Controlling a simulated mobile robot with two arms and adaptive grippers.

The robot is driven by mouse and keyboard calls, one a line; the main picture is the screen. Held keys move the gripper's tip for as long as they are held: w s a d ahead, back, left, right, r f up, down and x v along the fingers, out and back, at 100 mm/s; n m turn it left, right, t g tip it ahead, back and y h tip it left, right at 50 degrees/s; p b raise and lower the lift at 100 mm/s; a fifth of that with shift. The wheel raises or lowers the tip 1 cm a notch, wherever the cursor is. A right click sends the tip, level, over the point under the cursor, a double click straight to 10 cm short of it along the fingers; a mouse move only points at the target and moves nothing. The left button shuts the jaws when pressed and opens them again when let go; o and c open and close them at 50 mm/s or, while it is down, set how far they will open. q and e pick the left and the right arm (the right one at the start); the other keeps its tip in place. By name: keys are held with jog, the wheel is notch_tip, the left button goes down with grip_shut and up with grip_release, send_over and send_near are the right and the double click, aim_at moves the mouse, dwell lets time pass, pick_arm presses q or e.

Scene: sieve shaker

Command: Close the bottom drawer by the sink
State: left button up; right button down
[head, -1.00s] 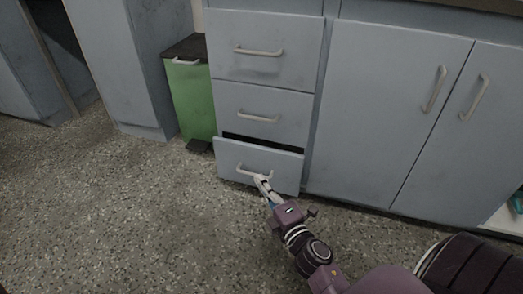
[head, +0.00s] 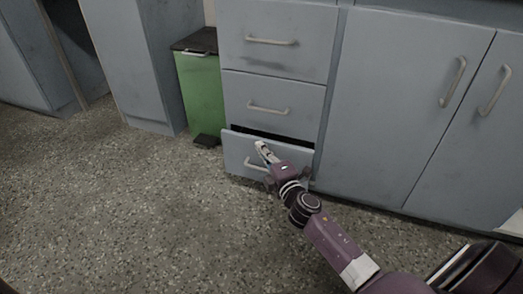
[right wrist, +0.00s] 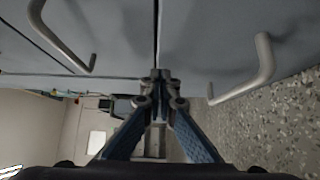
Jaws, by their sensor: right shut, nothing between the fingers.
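The bottom drawer (head: 238,157) is a blue-grey front with a pale bar handle, low in the cabinet beside the green bin. It stands slightly out, with a dark gap above its top edge. My right gripper (head: 261,146) is shut and empty, in front of the drawer's upper part, above its handle. In the right wrist view the closed fingertips (right wrist: 158,76) point at the seam between two drawer fronts, with one handle on each side. Whether they touch the front is unclear. My right arm hides the drawer's right part. My left gripper is not in view.
The middle drawer (head: 268,101) and top drawer (head: 277,50) above look shut. A green pedal bin (head: 201,92) stands close at the left. Cupboard doors (head: 410,110) are shut at the right. The speckled floor (head: 130,220) in front is clear.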

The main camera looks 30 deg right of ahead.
jog(key=shift+w+d, duration=0.85)
jog(key=shift+d, duration=0.15)
